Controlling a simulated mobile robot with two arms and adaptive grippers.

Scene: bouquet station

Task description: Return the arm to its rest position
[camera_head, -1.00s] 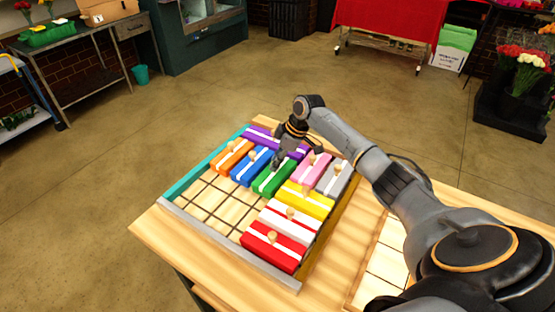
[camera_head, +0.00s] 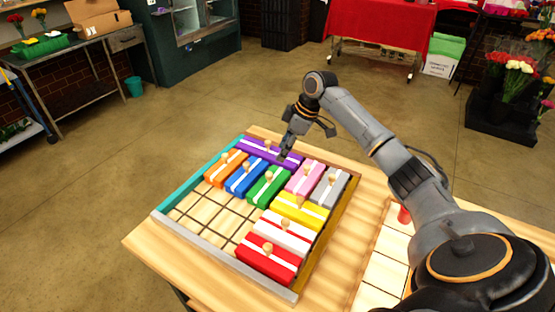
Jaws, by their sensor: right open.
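My right arm reaches in from the right, and its gripper (camera_head: 285,155) hangs above the far side of the tray, over the area by the purple and green blocks. The gripper is open and nothing shows between its fingers. The tray (camera_head: 222,257) holds coloured blocks with white stripes and round knobs: purple (camera_head: 262,150), orange (camera_head: 222,172), blue (camera_head: 243,181), green (camera_head: 266,190), pink (camera_head: 304,182), grey (camera_head: 333,188), yellow (camera_head: 298,212), white (camera_head: 283,232) and red (camera_head: 266,260). My left gripper is not in view.
The tray's near-left gridded part is empty. The tray sits on a wooden table (camera_head: 150,246). A second gridded area (camera_head: 378,270) and a small red object (camera_head: 404,214) lie to the right, partly behind my arm. Open floor surrounds the table.

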